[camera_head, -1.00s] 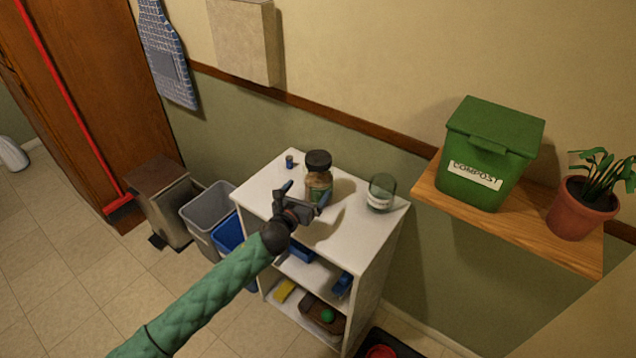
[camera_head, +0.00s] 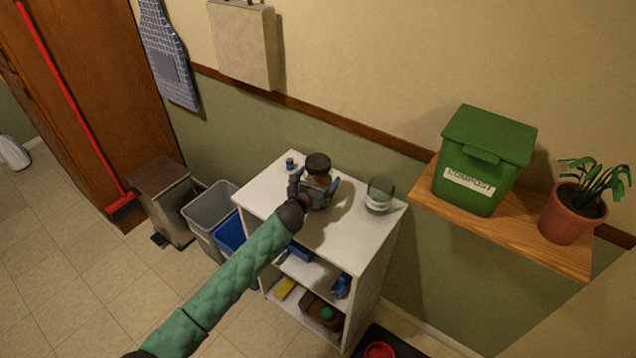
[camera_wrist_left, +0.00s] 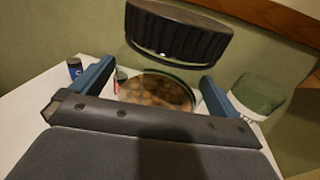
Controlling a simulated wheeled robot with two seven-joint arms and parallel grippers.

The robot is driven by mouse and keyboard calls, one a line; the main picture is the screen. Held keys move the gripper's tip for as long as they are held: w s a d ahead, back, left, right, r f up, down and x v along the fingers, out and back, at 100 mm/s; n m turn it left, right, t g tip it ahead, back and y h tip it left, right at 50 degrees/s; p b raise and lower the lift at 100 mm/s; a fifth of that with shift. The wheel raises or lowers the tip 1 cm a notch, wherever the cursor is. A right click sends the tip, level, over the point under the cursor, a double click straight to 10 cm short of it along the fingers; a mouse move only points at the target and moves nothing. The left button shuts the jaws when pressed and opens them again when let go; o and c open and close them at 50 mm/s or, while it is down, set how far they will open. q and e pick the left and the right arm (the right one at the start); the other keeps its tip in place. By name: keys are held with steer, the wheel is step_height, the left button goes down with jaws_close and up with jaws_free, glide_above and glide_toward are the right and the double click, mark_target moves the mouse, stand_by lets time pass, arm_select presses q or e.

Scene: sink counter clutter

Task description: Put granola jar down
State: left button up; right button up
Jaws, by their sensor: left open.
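The granola jar (camera_head: 318,163), a clear jar with a dark ribbed lid, stands upright on the white shelf unit's top (camera_head: 350,222). In the left wrist view its dark lid (camera_wrist_left: 178,32) is large, with brown granola (camera_wrist_left: 155,92) below it. My left gripper (camera_head: 317,188) is open, with one blue-grey finger on each side of the jar. The fingers (camera_wrist_left: 153,85) also show in the left wrist view. I cannot tell whether they touch the glass. My gripper hides the jar's lower part in the head view. My right gripper is not in view.
A glass jar with a green lid (camera_head: 380,194) stands right of the granola jar, and a small blue container (camera_head: 290,163) stands at the back left. A wooden wall shelf (camera_head: 510,232) holds a green compost bin (camera_head: 485,158) and a potted plant (camera_head: 573,212). Bins stand left.

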arm_select(q)
steer(key=shift+w+r, duration=0.1)
steer(key=c, duration=1.4)
